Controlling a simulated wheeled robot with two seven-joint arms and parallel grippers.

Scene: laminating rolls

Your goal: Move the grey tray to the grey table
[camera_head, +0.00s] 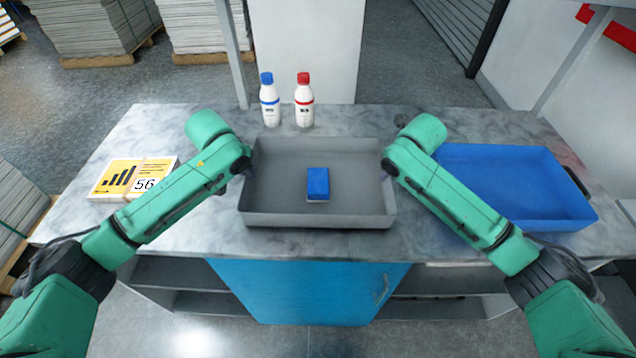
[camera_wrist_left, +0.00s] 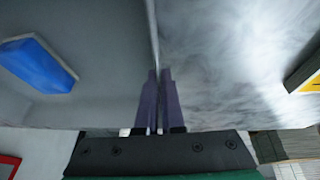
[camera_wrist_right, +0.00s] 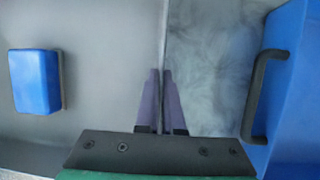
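The grey tray (camera_head: 320,219) is at the middle of the grey marbled table (camera_head: 185,225); I cannot tell whether it touches the top. A blue and white block (camera_head: 318,184) lies inside it. My left gripper (camera_head: 246,173) is at the tray's left wall, and my right gripper (camera_head: 385,176) is at its right wall. In the left wrist view the purple fingers (camera_wrist_left: 159,85) stand close together on either side of the tray wall. In the right wrist view the fingers (camera_wrist_right: 160,85) likewise close around the opposite wall. The fingertips are mostly hidden in the head view.
A blue tray (camera_head: 515,185) with a dark handle is close to the right of the grey tray. Two bottles, blue-capped (camera_head: 269,100) and red-capped (camera_head: 304,100), stand behind it. A yellow and white package (camera_head: 133,179) lies at the left. A post (camera_head: 233,50) rises behind the table.

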